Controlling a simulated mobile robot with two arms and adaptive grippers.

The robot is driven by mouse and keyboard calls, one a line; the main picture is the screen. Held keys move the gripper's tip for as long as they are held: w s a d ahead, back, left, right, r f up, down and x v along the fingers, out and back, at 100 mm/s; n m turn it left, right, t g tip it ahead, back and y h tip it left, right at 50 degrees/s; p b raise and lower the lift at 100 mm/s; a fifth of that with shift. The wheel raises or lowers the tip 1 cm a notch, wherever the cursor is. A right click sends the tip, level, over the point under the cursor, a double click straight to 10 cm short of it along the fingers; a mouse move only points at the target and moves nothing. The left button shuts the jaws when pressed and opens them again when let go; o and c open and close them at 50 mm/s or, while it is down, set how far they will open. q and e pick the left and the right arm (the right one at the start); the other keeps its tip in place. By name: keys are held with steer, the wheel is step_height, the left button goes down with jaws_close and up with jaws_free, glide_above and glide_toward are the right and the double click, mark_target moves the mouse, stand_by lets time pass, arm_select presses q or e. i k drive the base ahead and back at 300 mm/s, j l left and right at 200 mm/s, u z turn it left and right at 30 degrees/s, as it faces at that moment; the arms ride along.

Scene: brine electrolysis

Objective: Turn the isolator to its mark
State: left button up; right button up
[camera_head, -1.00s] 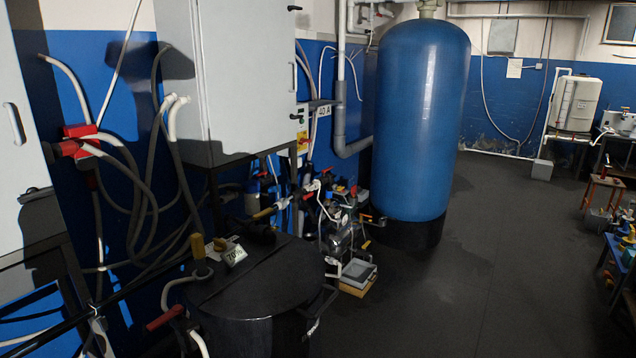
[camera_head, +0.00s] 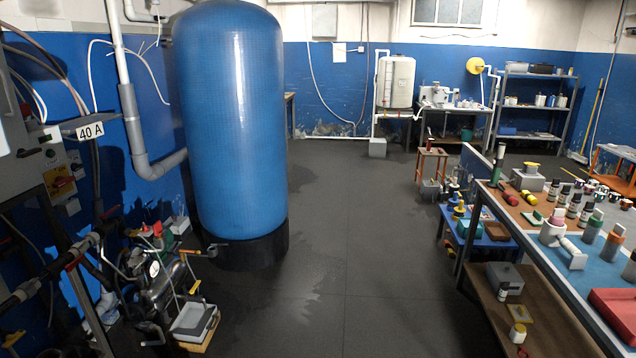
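A red rotary handle on a yellow plate, which looks like the isolator (camera_head: 61,183), is on the grey cabinet (camera_head: 28,160) at the left edge of the head view. Its mark and the exact angle of its handle are too small to read. A white "40 A" label (camera_head: 91,131) sticks out just above and to the right of it. Neither of my grippers shows in the head view.
A tall blue tank (camera_head: 230,120) stands on the dark floor right of the cabinet. Pumps and pipes (camera_head: 150,270) crowd the floor below the cabinet. A workbench (camera_head: 505,205) with bottles and tools stands at right. The middle floor (camera_head: 345,230) is clear.

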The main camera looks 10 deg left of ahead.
mark_target(61, 181)
steer(key=i+u, duration=0.15)
steer(key=i, duration=0.5)
steer(key=i+l+u, duration=0.15)
steer(key=i, duration=0.5)
steer(key=i+l+u, duration=0.15)
steer(key=i, duration=0.5)
